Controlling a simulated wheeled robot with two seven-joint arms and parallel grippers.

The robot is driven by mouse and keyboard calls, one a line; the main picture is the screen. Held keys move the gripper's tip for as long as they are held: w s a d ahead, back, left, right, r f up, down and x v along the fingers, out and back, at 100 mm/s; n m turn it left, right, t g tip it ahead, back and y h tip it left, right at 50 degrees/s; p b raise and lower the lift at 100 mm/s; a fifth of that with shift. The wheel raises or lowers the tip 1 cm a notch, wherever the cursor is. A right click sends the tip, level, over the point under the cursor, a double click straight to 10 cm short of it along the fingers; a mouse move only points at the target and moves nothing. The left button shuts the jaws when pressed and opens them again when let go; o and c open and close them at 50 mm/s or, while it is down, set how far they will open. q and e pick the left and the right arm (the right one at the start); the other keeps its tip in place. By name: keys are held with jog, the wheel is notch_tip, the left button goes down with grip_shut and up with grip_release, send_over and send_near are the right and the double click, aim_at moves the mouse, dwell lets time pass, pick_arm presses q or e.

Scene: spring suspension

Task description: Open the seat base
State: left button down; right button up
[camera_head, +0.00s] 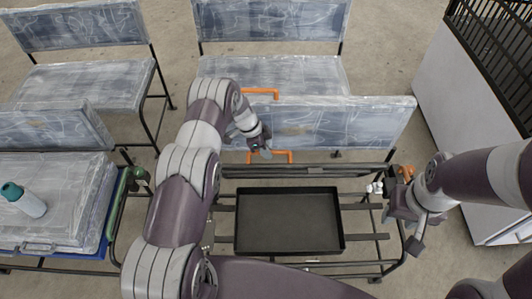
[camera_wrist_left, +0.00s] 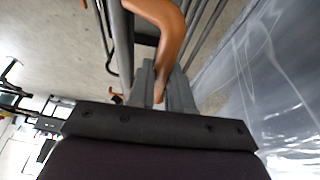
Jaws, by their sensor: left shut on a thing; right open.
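A blue padded panel (camera_head: 355,120) in clear plastic wrap stands behind a dark metal bench frame (camera_head: 375,237); I cannot tell whether it is the seat base or the backrest. Orange handles show at its upper edge (camera_head: 262,93) and lower edge (camera_head: 283,156). My left gripper (camera_head: 264,150) is at the lower handle. In the left wrist view its fingers (camera_wrist_left: 160,88) are closed on the orange handle (camera_wrist_left: 165,30), with wrapped padding (camera_wrist_left: 265,75) to the right. My right gripper (camera_head: 402,225) is open and empty beside the frame's right end.
A black tray (camera_head: 288,243) lies in the open frame. Another wrapped seat (camera_head: 70,190) at left carries a bottle (camera_head: 24,199). More wrapped benches (camera_head: 90,83) stand behind. A white cabinet with a black grille (camera_head: 462,110) is at right. Bare floor (camera_head: 390,30) shows at the back.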

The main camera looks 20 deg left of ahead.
pick_arm(q)
jog(key=shift+s+f, duration=0.1)
jog(key=shift+f, duration=0.15)
jog(key=c, duration=1.3)
grip_release()
jog(key=shift+o, duration=1.2)
jog(key=shift+f, duration=0.1)
jog(key=shift+w, duration=0.25)
jog(key=v, duration=1.2)
jog(key=shift+a+r+b, duration=0.15)
jog(key=shift+r+b, duration=0.15)
jog(key=shift+b, duration=0.15)
jog(key=shift+w, duration=0.1)
